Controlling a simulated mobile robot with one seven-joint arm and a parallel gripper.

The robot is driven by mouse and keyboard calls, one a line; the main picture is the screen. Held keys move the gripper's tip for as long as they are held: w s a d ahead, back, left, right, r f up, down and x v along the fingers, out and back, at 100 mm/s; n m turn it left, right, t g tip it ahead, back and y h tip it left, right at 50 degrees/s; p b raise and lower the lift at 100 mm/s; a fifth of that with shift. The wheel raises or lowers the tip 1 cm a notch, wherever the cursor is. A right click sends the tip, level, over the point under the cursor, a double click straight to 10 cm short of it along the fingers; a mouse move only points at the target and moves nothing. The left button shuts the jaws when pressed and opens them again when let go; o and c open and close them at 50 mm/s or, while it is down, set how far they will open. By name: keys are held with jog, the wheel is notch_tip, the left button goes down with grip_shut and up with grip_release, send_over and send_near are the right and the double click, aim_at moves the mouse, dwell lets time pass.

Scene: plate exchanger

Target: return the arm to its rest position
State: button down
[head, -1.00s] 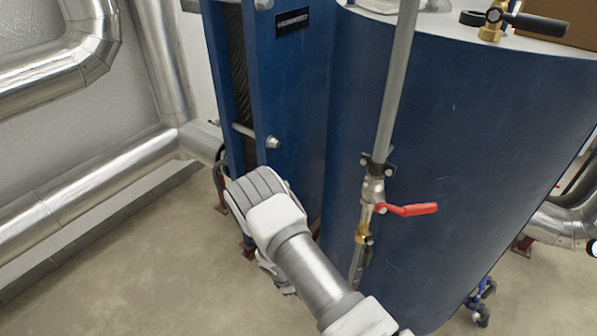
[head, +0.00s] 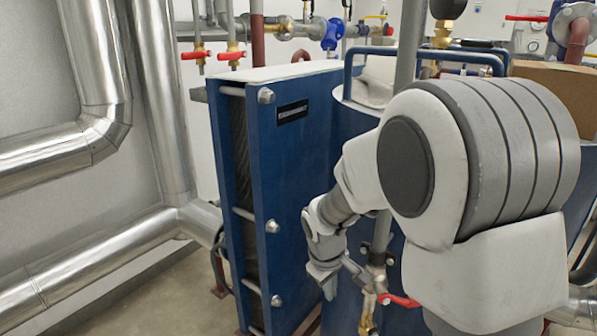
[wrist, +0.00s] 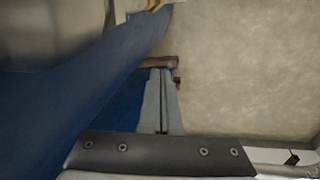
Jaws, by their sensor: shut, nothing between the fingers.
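My arm is raised and folded across the right of the head view, its large grey and white joint close to the camera. My gripper (head: 329,287) hangs low in front of the blue plate exchanger (head: 298,190), pointing down, left of the red-handled valve (head: 397,300). In the wrist view the two grey fingers (wrist: 160,73) lie together, shut and empty. Beyond them are a blue surface (wrist: 90,85) on the left and the bare floor (wrist: 240,70). I cannot tell whether the gripper touches anything.
A blue tank stands behind my arm and is largely hidden. A grey vertical pipe (head: 408,45) rises above the valve. Silver insulated pipes (head: 160,100) run along the left wall. Pipes with red-handled valves (head: 197,54) cross the back. Floor shows at lower left.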

jog(key=s+d+r+m+t+y+p, duration=0.15)
jog(key=s+d+r+m, duration=0.25)
jog(key=s+r, duration=0.6)
jog(key=s+d+r+m+t, duration=0.2)
jog(key=s+d+r+m, duration=0.15)
jog(key=s+r, duration=0.7)
notch_tip(320, 180, up, 17)
jog(key=s+p, duration=0.1)
jog(key=p, duration=1.7)
jog(key=shift+s+a, duration=0.15)
jog(key=shift+a, duration=0.1)
jog(key=shift+d+f, duration=0.1)
jog(key=shift+f, duration=0.05)
